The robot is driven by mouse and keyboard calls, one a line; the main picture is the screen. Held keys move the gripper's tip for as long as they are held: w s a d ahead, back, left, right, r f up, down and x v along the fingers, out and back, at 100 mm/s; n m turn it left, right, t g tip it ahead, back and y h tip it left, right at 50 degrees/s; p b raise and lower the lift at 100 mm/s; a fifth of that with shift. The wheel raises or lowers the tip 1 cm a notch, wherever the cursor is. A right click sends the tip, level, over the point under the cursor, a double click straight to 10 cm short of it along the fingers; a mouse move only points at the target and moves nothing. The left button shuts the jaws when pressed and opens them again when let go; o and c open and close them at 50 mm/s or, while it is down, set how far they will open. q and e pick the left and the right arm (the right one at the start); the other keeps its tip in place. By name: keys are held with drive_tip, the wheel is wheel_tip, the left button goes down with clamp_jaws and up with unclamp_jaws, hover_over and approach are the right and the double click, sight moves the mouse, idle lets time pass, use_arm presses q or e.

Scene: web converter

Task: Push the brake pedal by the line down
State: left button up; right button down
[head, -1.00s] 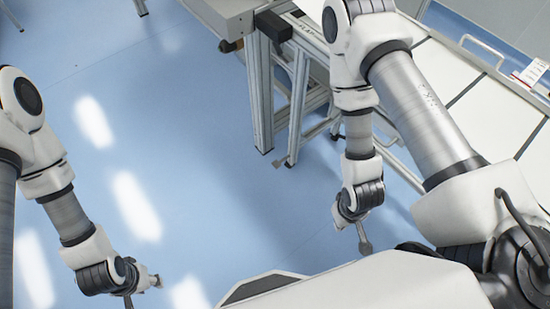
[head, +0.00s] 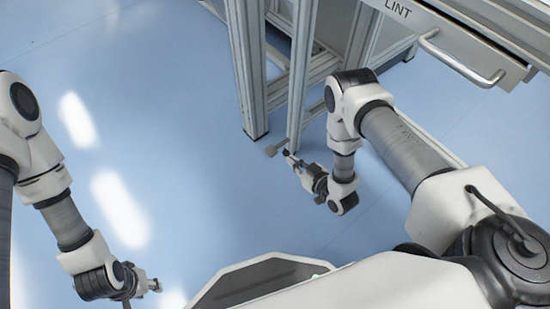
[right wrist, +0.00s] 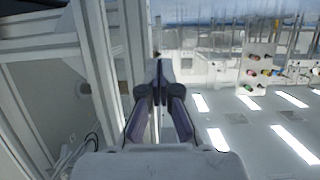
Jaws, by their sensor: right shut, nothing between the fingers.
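The brake pedal (head: 272,150) is a small grey plate low at the foot of the aluminium frame in the head view. My right gripper (head: 289,156) is just to the right of it, close to the frame's upright; I cannot tell whether it touches the pedal. In the right wrist view its fingers (right wrist: 158,75) are together and hold nothing. The pedal cannot be made out in that view. My left gripper (head: 152,287) hangs at the lower left, away from the machine, too small to read its fingers.
Aluminium uprights (head: 244,70) of the machine frame stand beside my right gripper. A metal handle (head: 462,62) sticks out from a panel marked LINT (head: 415,18) at the upper right. The blue floor (head: 170,120) at left is clear.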

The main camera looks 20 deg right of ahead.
wheel_tip(320, 180, down, 2)
drive_tip(key=w, duration=0.1)
drive_tip(key=b, duration=0.5)
hover_over(273, 155)
wheel_tip(273, 155, down, 2)
drive_tip(key=f+b, duration=0.1)
drive_tip(key=f, duration=0.1)
drive_tip(key=f+b, duration=0.1)
drive_tip(key=shift+d+f+t+y+b, duration=0.25)
drive_tip(key=shift+f+t+y+b, duration=0.05)
drive_tip(key=shift+f+t+b, duration=0.1)
use_arm(q)
wheel_tip(273, 155, down, 10)
drive_tip(key=shift+w+d+r, duration=0.15)
drive_tip(key=shift+w+r, duration=0.05)
drive_tip(key=shift+w, duration=0.2)
